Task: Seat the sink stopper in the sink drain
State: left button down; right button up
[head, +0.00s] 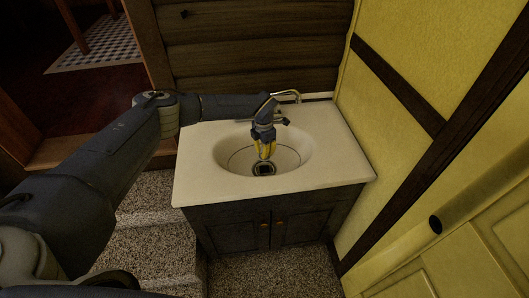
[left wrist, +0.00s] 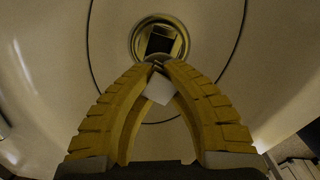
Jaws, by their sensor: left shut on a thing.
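The pale sink (head: 232,164) has an oval basin with a round metal-rimmed drain (head: 255,170) at its bottom. The drain (left wrist: 136,36) also shows in the left wrist view, with a dark square opening or part inside its ring. My left gripper (head: 265,157) points down into the basin, its yellow fingertips over the drain. In the left wrist view the fingers (left wrist: 158,66) meet near the ring's lower edge, shut on the sink stopper. A small pale piece (left wrist: 159,90) shows between them, seemingly part of the stopper; the fingers hide most of it. I cannot tell whether it touches the drain.
A faucet (head: 290,95) stands at the back of the sink, close behind my left wrist. A yellow wall (head: 395,140) borders the sink on the right. A dark cabinet (head: 235,228) is below. My right gripper is out of view.

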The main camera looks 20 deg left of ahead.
pick_arm(q)
jog(key=m, duration=0.6)
jog(key=shift+f, duration=2.85)
jog(key=shift+f, duration=0.2)
jog(key=shift+f, duration=1.1)
dwell(2.0)
jog(key=shift+s+f, duration=0.1)
jog(key=shift+f, duration=0.1)
dwell(0.8)
jog(key=c, duration=1.5)
grip_release()
